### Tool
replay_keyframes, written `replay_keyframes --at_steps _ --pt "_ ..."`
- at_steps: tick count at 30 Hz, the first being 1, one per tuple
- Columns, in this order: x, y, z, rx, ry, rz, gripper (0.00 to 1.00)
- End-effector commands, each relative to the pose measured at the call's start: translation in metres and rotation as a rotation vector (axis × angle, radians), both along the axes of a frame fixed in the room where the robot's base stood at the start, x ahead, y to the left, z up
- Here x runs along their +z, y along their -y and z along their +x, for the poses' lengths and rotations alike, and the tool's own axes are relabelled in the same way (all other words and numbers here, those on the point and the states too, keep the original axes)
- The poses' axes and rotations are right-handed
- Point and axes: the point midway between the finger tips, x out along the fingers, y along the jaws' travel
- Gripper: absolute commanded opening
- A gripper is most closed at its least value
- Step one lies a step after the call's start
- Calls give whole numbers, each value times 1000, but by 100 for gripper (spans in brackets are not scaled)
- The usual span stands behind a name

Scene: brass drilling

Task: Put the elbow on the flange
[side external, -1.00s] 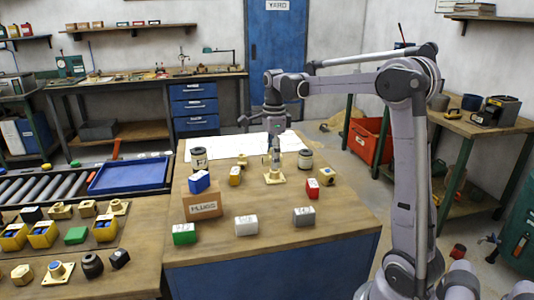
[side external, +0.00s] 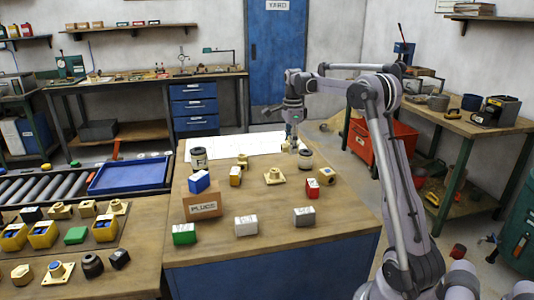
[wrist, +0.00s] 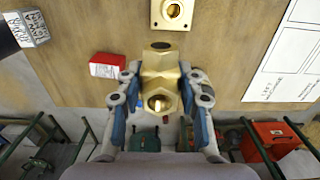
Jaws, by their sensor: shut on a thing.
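The brass elbow (wrist: 158,62) is between my gripper's two fingers (wrist: 162,90) in the wrist view, with open round ends showing. My gripper is shut on it. The flange (wrist: 173,12), a square brass plate with a round central hole, lies at the top edge of the wrist view, apart from the elbow. In the side external view the flange (side external: 274,176) sits bare on the bench, and my gripper (side external: 291,148) is up and to the right of it in the picture. The elbow is too small to make out clearly there.
A red block (side external: 312,188) stands right of the flange, with a dark jar (side external: 305,159) behind it. A yellow block (side external: 235,176) and a blue block (side external: 199,181) stand to the left. Grey (side external: 304,216) and white (side external: 245,225) blocks stand in front. White paper (side external: 240,144) lies behind.

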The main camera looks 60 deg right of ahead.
Motion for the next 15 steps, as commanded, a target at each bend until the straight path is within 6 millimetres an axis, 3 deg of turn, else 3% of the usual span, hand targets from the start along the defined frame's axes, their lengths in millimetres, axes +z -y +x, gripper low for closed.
replay_keyframes --at_steps 6,15 --pt "-22 -15 35 2 0 0 0" --pt "-38 -21 48 -1 0 0 0"
